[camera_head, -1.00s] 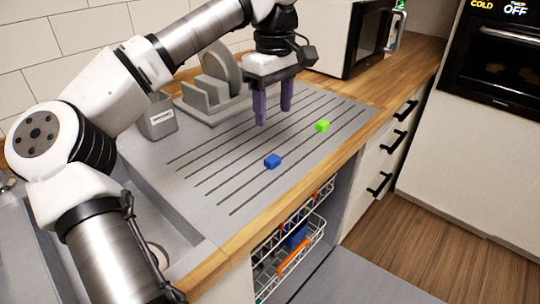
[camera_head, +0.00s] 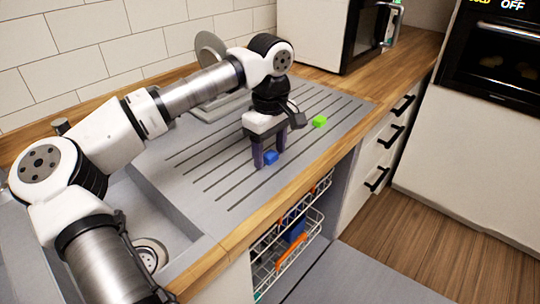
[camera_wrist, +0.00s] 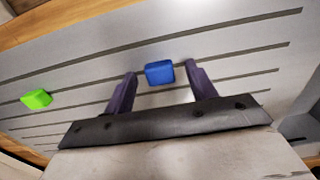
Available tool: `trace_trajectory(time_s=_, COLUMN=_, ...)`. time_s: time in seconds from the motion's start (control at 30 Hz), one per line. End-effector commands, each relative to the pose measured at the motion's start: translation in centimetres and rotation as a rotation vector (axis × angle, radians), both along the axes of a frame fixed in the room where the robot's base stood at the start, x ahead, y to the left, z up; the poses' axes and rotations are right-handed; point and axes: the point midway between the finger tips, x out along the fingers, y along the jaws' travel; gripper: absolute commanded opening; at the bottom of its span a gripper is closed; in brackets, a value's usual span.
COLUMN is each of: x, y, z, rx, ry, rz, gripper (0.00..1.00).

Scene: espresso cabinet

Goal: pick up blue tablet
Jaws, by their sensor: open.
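The blue tablet (camera_head: 271,158) is a small block lying on the grey grooved drainboard. In the head view it shows between the purple fingers of my gripper (camera_head: 269,159). In the wrist view the blue tablet (camera_wrist: 159,72) lies just ahead of and between the fingertips of my gripper (camera_wrist: 159,72), with a gap on each side. My gripper is open, points down and holds nothing. Whether the fingertips touch the board is hard to tell.
A green block (camera_head: 320,121) lies on the drainboard to the right. The sink with its drain (camera_head: 150,254) is at the lower left. A grey rack (camera_head: 222,100) stands behind my arm. Below the wooden counter edge (camera_head: 250,218), an open dishwasher rack (camera_head: 290,245) shows.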

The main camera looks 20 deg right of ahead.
Motion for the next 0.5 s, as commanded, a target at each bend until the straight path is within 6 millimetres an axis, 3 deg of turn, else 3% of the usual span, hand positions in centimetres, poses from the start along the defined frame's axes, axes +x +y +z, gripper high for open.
trace_trajectory(time_s=0.1, x=0.00, y=0.00, z=0.02, rx=0.000, ry=0.000, rz=0.000, gripper=0.56)
trace_trajectory(time_s=0.4, x=0.00, y=-0.01, z=0.04, rx=0.000, ry=0.000, rz=-0.001, gripper=0.17)
trace_trajectory(time_s=0.5, x=0.00, y=-0.01, z=0.05, rx=0.000, ry=0.000, rz=-0.001, gripper=0.09)
